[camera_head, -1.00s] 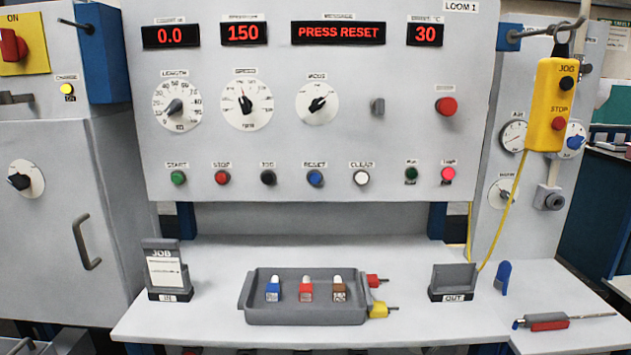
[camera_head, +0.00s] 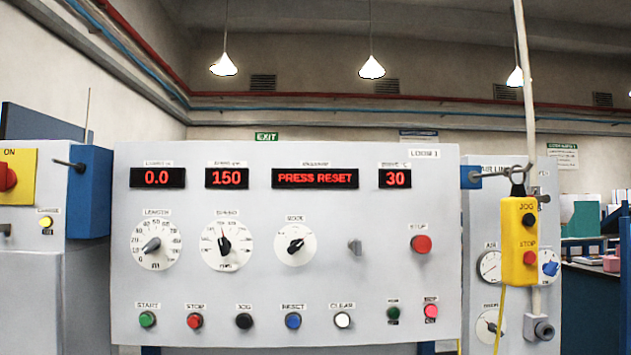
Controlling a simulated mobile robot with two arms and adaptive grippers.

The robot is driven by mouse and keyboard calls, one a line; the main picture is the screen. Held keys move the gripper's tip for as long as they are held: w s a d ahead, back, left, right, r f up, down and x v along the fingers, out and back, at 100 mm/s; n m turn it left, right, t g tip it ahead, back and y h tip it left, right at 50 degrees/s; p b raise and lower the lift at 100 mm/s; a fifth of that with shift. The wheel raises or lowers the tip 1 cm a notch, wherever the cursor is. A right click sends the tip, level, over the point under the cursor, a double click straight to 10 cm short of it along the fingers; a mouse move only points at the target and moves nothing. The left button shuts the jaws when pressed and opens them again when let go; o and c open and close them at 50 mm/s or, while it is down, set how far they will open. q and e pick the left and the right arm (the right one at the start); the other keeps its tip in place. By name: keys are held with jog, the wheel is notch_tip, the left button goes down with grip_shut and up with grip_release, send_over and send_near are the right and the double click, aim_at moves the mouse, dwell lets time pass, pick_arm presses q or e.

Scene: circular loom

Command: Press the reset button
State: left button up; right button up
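The blue reset button (camera_head: 293,320) sits in the bottom row of the grey control panel (camera_head: 380,280), under a label reading RESET. It is between the black jog button (camera_head: 244,321) and the white clear button (camera_head: 343,320). The message display (camera_head: 315,178) reads PRESS RESET in red. Neither of my grippers shows in the head view, and nothing covers the button.
A green start button (camera_head: 147,319) and a red stop button (camera_head: 195,321) share the row. A larger red stop button (camera_head: 421,244) is above right. A yellow jog pendant (camera_head: 519,240) hangs at the panel's right. A blue box (camera_head: 90,192) flanks its left.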

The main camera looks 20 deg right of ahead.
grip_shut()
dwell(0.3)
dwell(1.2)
